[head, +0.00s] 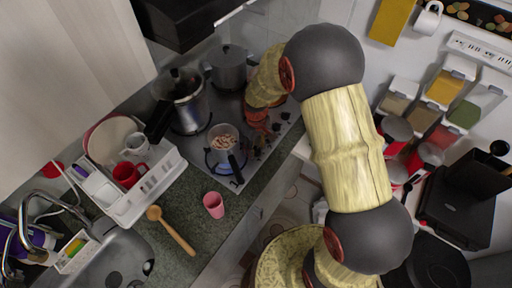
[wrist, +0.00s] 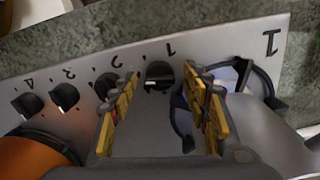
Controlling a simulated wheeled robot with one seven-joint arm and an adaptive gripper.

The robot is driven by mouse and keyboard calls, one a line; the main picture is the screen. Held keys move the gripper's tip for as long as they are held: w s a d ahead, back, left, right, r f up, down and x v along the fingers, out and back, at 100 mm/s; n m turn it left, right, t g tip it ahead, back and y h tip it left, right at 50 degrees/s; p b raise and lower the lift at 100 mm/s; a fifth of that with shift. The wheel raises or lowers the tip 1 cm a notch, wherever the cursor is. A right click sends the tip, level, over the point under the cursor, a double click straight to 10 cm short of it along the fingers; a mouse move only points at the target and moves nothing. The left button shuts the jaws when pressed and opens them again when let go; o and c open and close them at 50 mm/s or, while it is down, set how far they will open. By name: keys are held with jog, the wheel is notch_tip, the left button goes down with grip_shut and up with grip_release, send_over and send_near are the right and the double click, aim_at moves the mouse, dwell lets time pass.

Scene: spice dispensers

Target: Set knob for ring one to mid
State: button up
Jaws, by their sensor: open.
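In the wrist view, the ring one knob (wrist: 158,72) is a dark round knob on the metal stove panel, beside an upside-down printed 1. A pale patch shows on its lower part; I cannot tell its exact setting. My gripper (wrist: 161,82) is open, with one yellow-padded finger to each side of this knob. I cannot tell whether either finger touches it. In the head view my gripper (head: 260,120) is over the stove's right side, its fingertips unclear. A small pot of beans (head: 224,139) sits on the front ring, with blue flame beneath.
Several other knobs, including knob two (wrist: 106,87), line the panel to the left in the wrist view. A tall pot (head: 189,105) and a grey pot (head: 228,67) stand farther back on the stove. A pink cup (head: 214,205) and wooden spoon (head: 174,232) are on the counter.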

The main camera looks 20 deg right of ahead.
aim_at(256, 149)
notch_tip(256, 149, up, 12)
dwell(0.6)
dwell(0.5)
jog(key=s+r+m+t+b, duration=0.2)
jog(key=s+r, duration=0.5)
jog(key=s, duration=0.4)
jog(key=s+r+m+t+b, duration=0.3)
jog(key=s+r+b, duration=0.2)
jog(key=s, duration=0.6)
notch_tip(256, 149, up, 2)
jog(key=shift+s+r+t, duration=0.2)
jog(key=shift+s+t, duration=0.05)
jog(key=shift+t, duration=0.05)
